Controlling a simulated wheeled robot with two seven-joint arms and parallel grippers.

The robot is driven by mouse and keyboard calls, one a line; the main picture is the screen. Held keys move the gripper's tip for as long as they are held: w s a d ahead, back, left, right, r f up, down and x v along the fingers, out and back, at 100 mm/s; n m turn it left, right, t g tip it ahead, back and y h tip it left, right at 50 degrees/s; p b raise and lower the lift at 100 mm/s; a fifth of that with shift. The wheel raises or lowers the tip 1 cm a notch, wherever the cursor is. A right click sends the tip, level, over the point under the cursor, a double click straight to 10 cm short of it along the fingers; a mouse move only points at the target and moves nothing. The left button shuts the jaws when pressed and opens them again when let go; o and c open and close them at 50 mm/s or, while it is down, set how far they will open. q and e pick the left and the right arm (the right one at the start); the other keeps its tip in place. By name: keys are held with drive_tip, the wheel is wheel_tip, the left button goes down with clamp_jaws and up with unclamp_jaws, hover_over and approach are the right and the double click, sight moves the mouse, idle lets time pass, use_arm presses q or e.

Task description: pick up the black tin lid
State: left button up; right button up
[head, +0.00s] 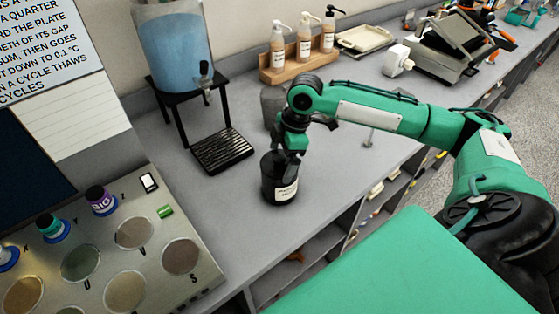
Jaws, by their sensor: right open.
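A black tin (279,189) with a white label stands upright on the grey counter, near its front edge. Its top, where the black lid (267,165) would be, is partly hidden by my right gripper. My right gripper (287,158) points down at the top of the tin, with its fingers open. I cannot tell whether the fingers touch the lid. My left gripper is not in view.
A grey canister (272,104) stands just behind my right gripper. A blue water dispenser (174,48) on a black stand has a drip tray (223,150) in front. A metal panel (110,262) with round wells is at lower left. Pump bottles (304,38) stand at the back.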

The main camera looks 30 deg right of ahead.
drive_tip(key=c, duration=0.7)
drive_tip(key=shift+o, duration=0.2)
drive_tip(key=shift+r, duration=0.15)
